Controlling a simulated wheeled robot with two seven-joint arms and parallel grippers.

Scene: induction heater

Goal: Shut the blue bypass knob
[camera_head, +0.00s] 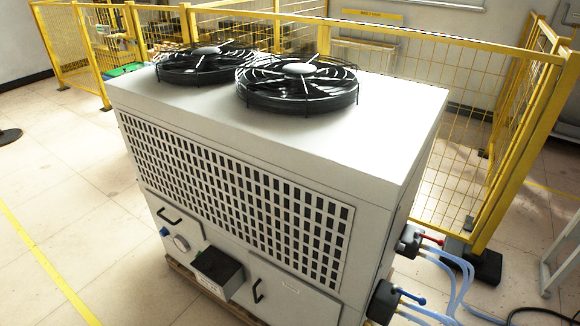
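A large light-grey cooling unit (330,135) with two fans on top fills the middle of the view. On its right side, low down, a blue-ended handle (421,300) sticks out to the right from a dark fitting with hoses. A small blue part (164,231) also shows at the lower left of the unit's front, next to a round gauge-like disc (181,243). I cannot tell which of the two blue parts is the bypass knob, or whether either is open or shut. Neither of my grippers is in view.
A red-ended handle (432,239) sits above the blue-ended one. Light-blue hoses (464,275) run from the right side to the floor. Yellow mesh fencing (490,130) stands behind and to the right. The tiled floor (70,190) at left is mostly clear.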

